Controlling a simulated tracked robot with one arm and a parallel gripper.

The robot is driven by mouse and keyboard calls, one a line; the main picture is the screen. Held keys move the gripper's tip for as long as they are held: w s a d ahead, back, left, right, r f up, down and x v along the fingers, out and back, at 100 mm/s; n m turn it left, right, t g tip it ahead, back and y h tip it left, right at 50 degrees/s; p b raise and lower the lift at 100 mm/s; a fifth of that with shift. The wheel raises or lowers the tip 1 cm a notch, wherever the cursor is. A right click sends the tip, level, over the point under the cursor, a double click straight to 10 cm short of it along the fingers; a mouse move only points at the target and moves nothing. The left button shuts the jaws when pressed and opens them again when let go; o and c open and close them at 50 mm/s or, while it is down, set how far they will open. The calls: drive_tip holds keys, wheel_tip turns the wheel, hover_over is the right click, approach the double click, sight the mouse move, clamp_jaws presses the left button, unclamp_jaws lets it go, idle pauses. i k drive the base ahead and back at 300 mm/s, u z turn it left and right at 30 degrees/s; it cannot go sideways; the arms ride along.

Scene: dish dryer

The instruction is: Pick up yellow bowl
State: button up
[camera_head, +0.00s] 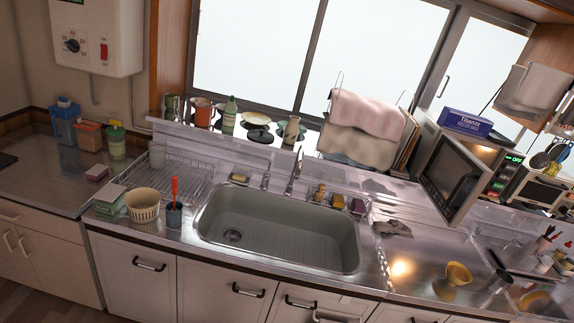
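A small yellow bowl (458,273) is on the steel counter to the right of the sink. It is small in the view, and a darker yellow patch shows just below it that may be its reflection. A dark cylindrical item (497,281) is close to its right. My gripper does not show in this view, so I cannot see its fingers or whether it holds anything.
The sink (280,229) is empty, left of the bowl. A microwave (455,172) stands behind the bowl. A crumpled cloth (393,229) lies between sink and bowl. A colander (143,205) and wire dish rack (180,178) are left. Cabinets front the counter.

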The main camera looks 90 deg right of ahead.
sight(457, 274)
drive_tip(key=z, duration=0.35)
drive_tip(key=i, duration=0.1)
drive_tip(key=z, duration=3.1)
drive_tip(key=i, duration=1)
drive_tip(key=z, duration=0.2)
